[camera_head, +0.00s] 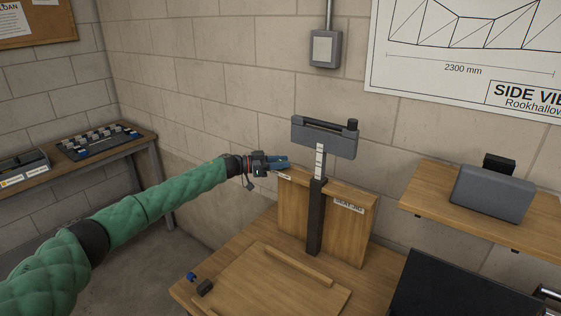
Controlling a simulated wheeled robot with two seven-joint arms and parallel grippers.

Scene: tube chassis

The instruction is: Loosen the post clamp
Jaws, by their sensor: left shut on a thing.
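The seat jig has a dark upright post (315,225) in front of a wooden board (347,225) labelled SEAT JIG. A pale marked rule (320,160) rises from the post to a grey head (322,138) with a dark bar and knob on top. The post clamp cannot be clearly told apart from the post's dark upper end. My left gripper (279,163) is at the board's upper left corner, left of the post and apart from it. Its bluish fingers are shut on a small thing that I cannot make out. My right gripper is not in view.
The wooden bench (225,290) carries a flat board with a raised strip (299,267), and a small blue and dark item (200,284). A shelf (535,218) with a grey box (492,192) is at right. A side table stands at left.

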